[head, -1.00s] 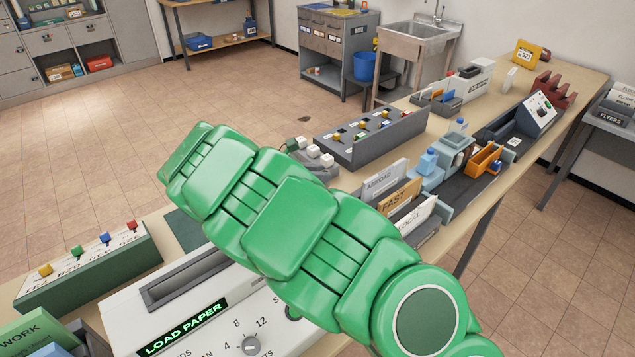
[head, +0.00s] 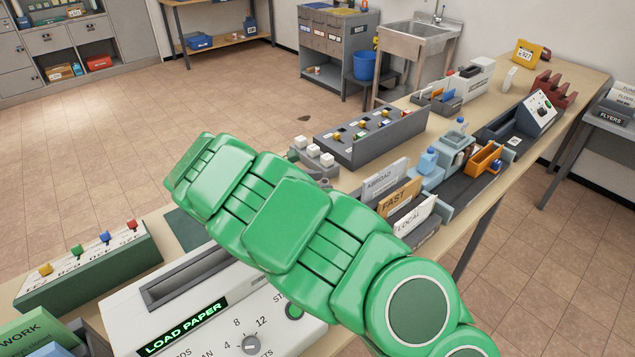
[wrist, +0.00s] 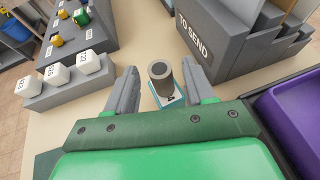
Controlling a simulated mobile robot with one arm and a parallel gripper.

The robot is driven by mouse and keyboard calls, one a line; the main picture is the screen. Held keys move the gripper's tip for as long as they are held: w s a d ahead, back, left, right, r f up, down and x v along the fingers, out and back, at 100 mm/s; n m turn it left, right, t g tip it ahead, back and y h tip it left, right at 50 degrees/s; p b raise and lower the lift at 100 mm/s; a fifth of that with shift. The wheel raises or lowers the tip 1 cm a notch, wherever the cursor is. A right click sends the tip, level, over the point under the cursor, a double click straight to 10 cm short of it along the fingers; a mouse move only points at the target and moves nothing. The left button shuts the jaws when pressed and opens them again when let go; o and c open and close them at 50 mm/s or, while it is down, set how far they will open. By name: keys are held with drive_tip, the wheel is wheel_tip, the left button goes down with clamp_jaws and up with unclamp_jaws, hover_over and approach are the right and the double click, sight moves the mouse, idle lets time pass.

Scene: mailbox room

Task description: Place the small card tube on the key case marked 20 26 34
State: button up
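A small grey-brown card tube (wrist: 160,72) stands roughly upright in the wrist view, its open end facing the camera. Its foot is at a small white and blue item (wrist: 171,101) with a dark mark; I cannot tell whether it rests on it. My gripper (wrist: 159,66) is open, one grey finger on each side of the tube, with gaps visible. In the head view my green arm hides the gripper and tube. No marking 20 26 34 is readable, so I cannot tell which thing is that key case.
White labelled cubes (wrist: 59,74) on a grey block stand left of the gripper, near a grey box with coloured knobs (head: 370,132). A LOAD PAPER machine (head: 215,300) stands in front.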

drive_tip(key=shift+a+r, duration=0.15)
drive_tip(key=shift+r, duration=0.05)
drive_tip(key=v, duration=1.1)
drive_tip(key=shift+s+a+r, duration=0.15)
drive_tip(key=shift+s+a, duration=0.05)
drive_tip(key=shift+s, duration=0.05)
